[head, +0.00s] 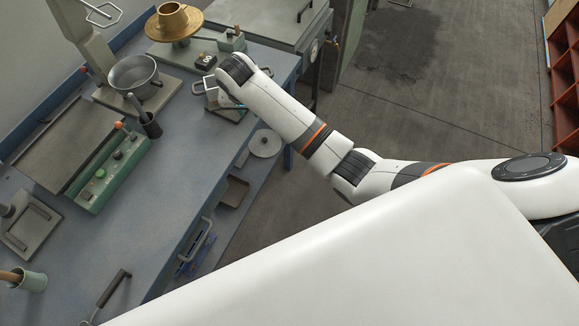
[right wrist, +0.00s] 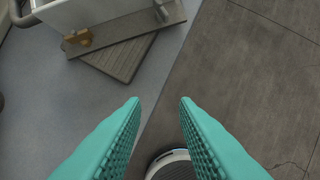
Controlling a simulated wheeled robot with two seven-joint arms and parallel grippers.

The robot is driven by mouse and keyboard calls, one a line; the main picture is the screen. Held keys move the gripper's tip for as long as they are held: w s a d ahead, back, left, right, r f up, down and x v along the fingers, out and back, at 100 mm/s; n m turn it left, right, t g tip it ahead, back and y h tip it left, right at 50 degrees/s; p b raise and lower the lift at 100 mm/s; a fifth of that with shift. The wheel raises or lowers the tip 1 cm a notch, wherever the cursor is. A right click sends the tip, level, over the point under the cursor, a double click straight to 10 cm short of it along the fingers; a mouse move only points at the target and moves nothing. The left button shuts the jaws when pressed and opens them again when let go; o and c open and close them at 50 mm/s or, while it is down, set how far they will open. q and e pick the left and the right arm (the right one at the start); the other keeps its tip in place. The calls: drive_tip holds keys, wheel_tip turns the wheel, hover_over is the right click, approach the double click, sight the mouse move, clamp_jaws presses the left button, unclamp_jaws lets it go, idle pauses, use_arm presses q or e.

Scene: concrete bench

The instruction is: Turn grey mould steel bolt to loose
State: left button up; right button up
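The grey mould (right wrist: 95,12) is at the top of the right wrist view, cut off by the frame edge. It stands on a flat base plate (right wrist: 130,30) with a brass-coloured piece (right wrist: 78,38) at its left. A small steel bolt-like part (right wrist: 162,12) shows at its right end. In the head view the mould (head: 228,112) is at the bench's right edge, partly hidden by my right arm. My right gripper (right wrist: 160,100) has teal fingers, spread apart and empty, and is clear of the mould. My left gripper is not in view.
The blue-grey bench (head: 165,200) carries a metal pot (head: 135,78), a green control box (head: 112,168) and a brass flanged part (head: 174,22). A lower shelf holds a round disc (head: 265,143). Open concrete floor (head: 430,95) lies right of the bench.

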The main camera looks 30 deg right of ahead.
drive_tip(key=s+d+f+n+y, duration=0.1)
drive_tip(key=s+f+n, duration=0.1)
drive_tip(key=s, duration=0.8)
drive_tip(key=s+f+n+y, duration=0.1)
drive_tip(key=s+f+n, duration=0.2)
drive_tip(key=s, duration=0.7)
drive_tip(key=shift+s+d+f, duration=0.3)
drive_tip(key=shift+d+f, duration=0.05)
drive_tip(key=shift+f, duration=0.5)
